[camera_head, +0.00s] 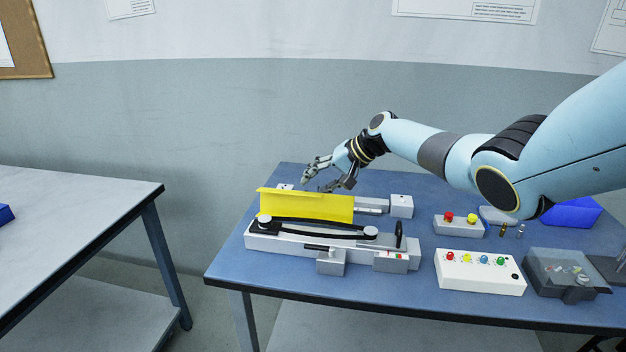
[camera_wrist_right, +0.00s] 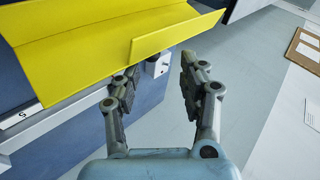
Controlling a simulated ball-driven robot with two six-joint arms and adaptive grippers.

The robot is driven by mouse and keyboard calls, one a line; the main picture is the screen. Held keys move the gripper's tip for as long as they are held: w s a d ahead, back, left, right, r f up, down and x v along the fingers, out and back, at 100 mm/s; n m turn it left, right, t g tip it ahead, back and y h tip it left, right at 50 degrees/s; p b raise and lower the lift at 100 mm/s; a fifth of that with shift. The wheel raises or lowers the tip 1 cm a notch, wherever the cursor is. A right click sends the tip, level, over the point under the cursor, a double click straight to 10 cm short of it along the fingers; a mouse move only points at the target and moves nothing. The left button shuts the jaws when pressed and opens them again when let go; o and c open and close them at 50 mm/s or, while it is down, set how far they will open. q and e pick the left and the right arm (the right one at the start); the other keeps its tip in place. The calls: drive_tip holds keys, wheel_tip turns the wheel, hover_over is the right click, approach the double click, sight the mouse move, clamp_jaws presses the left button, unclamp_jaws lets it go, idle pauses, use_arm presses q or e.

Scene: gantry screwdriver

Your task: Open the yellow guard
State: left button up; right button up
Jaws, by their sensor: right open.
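The yellow guard (camera_head: 306,205) stands along the gantry fixture (camera_head: 290,242) on the blue table, its long face upright and its top edge bent outward. In the right wrist view the guard (camera_wrist_right: 90,50) fills the upper left, with a bent lip along its edge. My right gripper (camera_head: 322,178) is just behind and above the guard's far edge. In the right wrist view my right gripper (camera_wrist_right: 155,82) is open, with nothing between its fingers. Its left finger is close to the guard's lip; I cannot tell whether they touch. My left gripper is not in view.
A button box (camera_head: 458,225) with red and yellow buttons and a white box (camera_head: 478,272) with several coloured buttons stand right of the fixture. Another table (camera_head: 80,215) stands at left.

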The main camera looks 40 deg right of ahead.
drive_tip(key=d+p+v, duration=0.1)
drive_tip(key=p+v, duration=0.5)
drive_tip(key=v, duration=0.2)
drive_tip(key=shift+w, duration=0.25)
drive_tip(key=shift+d+r, duration=0.1)
drive_tip(key=shift+r, duration=0.1)
idle(0.4)
drive_tip(key=v, duration=1.1)
drive_tip(key=shift+s+r, duration=0.25)
drive_tip(key=shift+r, duration=0.05)
